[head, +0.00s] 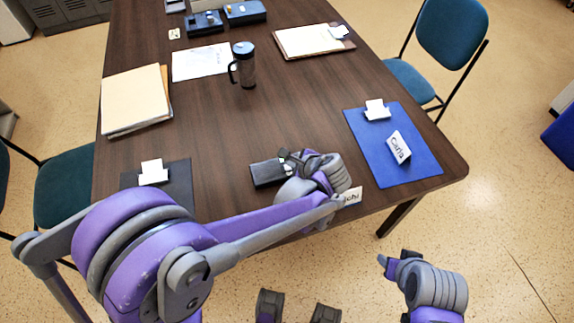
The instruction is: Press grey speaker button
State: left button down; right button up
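A small dark box-like device (266,174) lies on the table near its front edge. It may be the speaker, but its label is too small to read and I cannot make out a grey button. My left gripper (288,159) is at the right end of this device, and its wrist covers part of that end. I cannot tell whether its fingers touch the device or whether they are open. My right gripper (394,260) is away from the table, beyond its front edge at the lower right, with nothing visible in it.
The brown table (300,100) holds a blue mat (365,150) with a name card (398,147), a dark mug (244,72), folders (135,98) and papers (200,62). Blue chairs (452,35) flank the table.

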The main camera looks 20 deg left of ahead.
aim_at(290, 169)
pick_arm(q)
jog(key=shift+r+p, duration=1.95)
jog(key=shift+r, duration=1)
